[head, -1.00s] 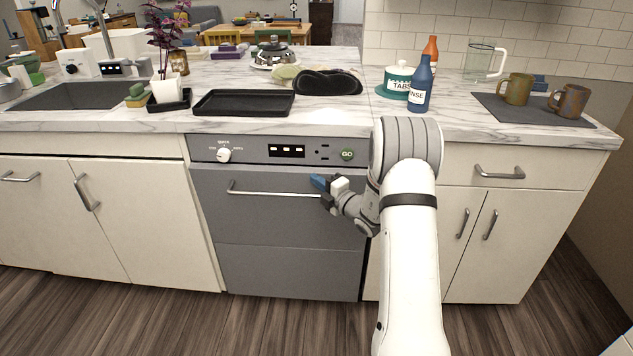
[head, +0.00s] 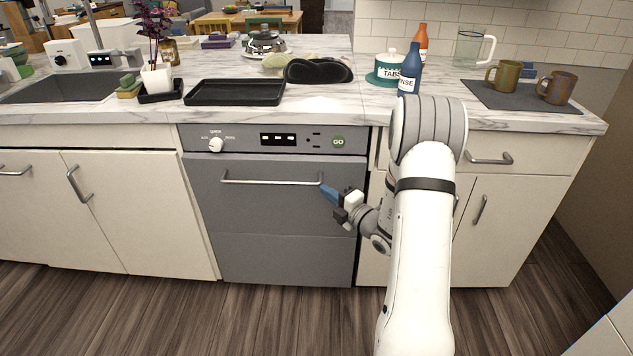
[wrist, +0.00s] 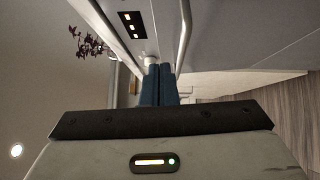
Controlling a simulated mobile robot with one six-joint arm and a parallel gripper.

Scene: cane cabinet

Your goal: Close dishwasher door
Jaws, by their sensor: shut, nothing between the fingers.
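The grey dishwasher door (head: 262,207) stands upright below its control panel (head: 275,140), flush with the cabinet fronts as far as I can see. A silver bar handle (head: 270,182) runs across its upper part, and it also shows in the wrist view (wrist: 186,28). My gripper (head: 327,191) is at the right end of the handle, in front of the door. Its blue fingers (wrist: 159,84) are together with nothing between them. I cannot tell whether the fingertips touch the door or handle. My arm hides part of the cabinet to the right.
The marble counter (head: 325,112) runs above, with a black tray (head: 234,93), a blue bottle (head: 410,70) and mugs (head: 503,76) on it. White cabinets (head: 135,215) flank the dishwasher. The wooden floor (head: 200,310) in front is clear.

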